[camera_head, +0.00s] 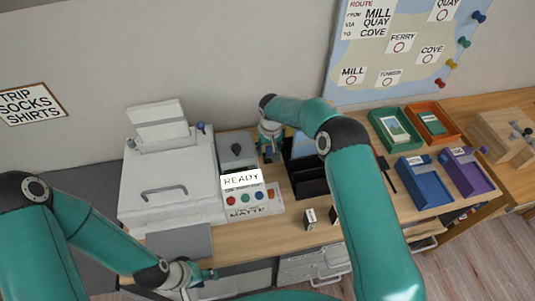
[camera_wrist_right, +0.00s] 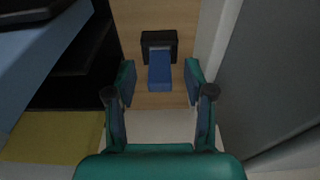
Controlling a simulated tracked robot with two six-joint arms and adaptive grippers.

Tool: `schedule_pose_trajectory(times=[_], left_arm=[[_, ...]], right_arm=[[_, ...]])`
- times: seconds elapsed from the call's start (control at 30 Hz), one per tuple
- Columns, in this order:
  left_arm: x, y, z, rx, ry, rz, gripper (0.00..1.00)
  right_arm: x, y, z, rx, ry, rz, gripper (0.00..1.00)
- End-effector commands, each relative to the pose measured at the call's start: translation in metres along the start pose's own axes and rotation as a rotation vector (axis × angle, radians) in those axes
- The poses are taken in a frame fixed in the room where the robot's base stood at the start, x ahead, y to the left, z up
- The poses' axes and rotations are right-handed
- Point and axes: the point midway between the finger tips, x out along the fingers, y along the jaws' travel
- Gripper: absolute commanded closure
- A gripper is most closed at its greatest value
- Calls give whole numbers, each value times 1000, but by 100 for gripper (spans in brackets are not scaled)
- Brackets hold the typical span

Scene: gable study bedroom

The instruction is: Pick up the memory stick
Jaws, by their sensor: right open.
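The memory stick (camera_wrist_right: 160,74) shows in the right wrist view as a small blue block with a silver band and a black end. My right gripper (camera_wrist_right: 160,92) is open, with one finger on each side of the stick and a visible gap to each. In the head view my right gripper (camera_head: 268,150) is between the grey machine and the black rack, and I cannot make out the stick there. My left gripper (camera_head: 203,276) is low at the desk's front edge, away from the stick; its jaw opening is unclear.
The black rack (camera_head: 308,181) is close on one side of my right gripper, the grey machine (camera_head: 236,152) on the other. A white printer (camera_head: 165,185) stands left. Small dark boxes (camera_head: 310,217) stand in front. Coloured trays (camera_head: 424,188) are at right.

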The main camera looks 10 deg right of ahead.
Motion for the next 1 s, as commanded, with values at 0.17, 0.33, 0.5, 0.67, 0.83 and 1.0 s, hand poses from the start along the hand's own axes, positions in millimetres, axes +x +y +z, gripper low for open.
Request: schedule_pose_trajectory(times=[0.17,0.33,0.5,0.67,0.83,1.0], left_arm=[[4,-2,0,0,0,0,60],[4,-1,0,0,0,0,60],[4,-1,0,0,0,0,60],[4,-1,0,0,0,0,60],[4,-1,0,0,0,0,60],[2,-1,0,0,0,0,60]], right_arm=[[15,0,0,0,1,-1,47],[15,0,0,0,1,-1,47],[15,0,0,-1,1,-1,74],[14,0,0,-1,1,-1,100],[14,0,0,-1,1,-1,100],[10,0,-1,-1,2,-1,100]])
